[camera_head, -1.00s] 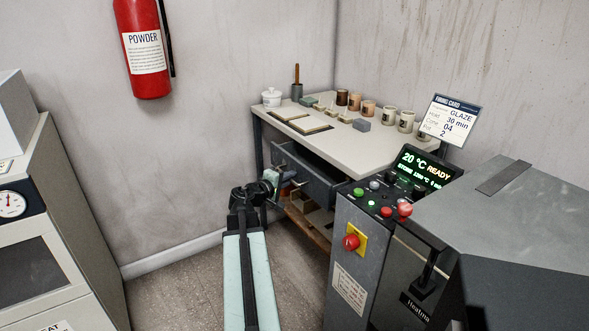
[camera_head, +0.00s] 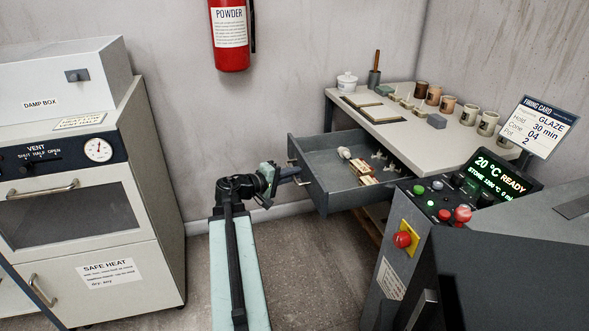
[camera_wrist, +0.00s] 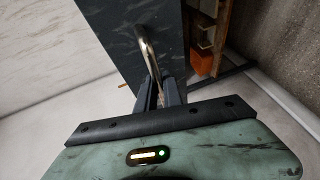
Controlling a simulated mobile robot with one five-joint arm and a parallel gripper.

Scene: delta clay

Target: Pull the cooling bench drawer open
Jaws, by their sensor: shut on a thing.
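The cooling bench (camera_head: 460,138) is a pale-topped table against the back wall. Its dark grey drawer (camera_head: 318,196) stands well out from under the top, with its inside showing. In the drawer lie a pale roundish item (camera_head: 344,153), small grey pronged pieces (camera_head: 378,157) and small tan-and-red blocks (camera_head: 362,170). My gripper (camera_head: 297,172) is at the drawer front. In the wrist view my gripper (camera_wrist: 160,96) is shut on the metal bar handle (camera_wrist: 147,52) of the drawer front (camera_wrist: 120,35).
A kiln with a control panel (camera_head: 455,200) stands close on the right. A cream cabinet (camera_head: 85,215) with a gauge stands on the left. Pots and cups (camera_head: 447,104) stand on the bench top. Bare floor (camera_head: 310,270) lies between the cabinet and kiln.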

